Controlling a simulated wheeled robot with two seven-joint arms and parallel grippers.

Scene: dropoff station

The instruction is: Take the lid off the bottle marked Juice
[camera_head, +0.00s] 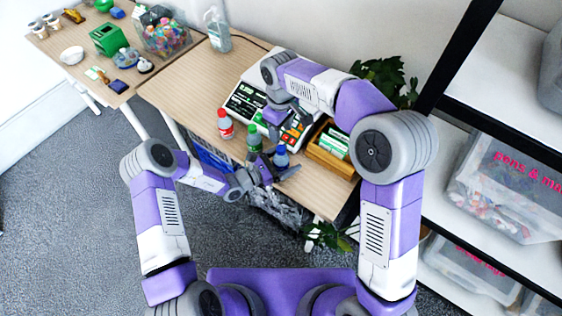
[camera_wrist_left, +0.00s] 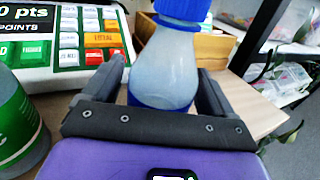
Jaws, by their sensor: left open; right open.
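Three small bottles stand on the wooden table: a red-capped one (camera_head: 226,124), a green one (camera_head: 253,137) and a blue-capped one (camera_head: 281,156). I cannot read which is marked Juice. In the left wrist view, the clear bottle with the blue cap (camera_wrist_left: 165,62) stands upright between the fingers of my open left gripper (camera_wrist_left: 162,88); contact is unclear. The green bottle (camera_wrist_left: 15,120) is left of that gripper. In the head view, my left gripper (camera_head: 272,168) is low beside the blue-capped bottle. My right gripper (camera_head: 275,124) is open above the table, behind the bottles, partly hidden by its arm.
A till-like machine with coloured keys (camera_head: 240,103) stands behind the bottles. A wooden box (camera_head: 330,146) is to their right. A pump bottle (camera_head: 217,30) stands at the back. A shelf with clear bins (camera_head: 510,190) is at the right. The table left of the bottles is clear.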

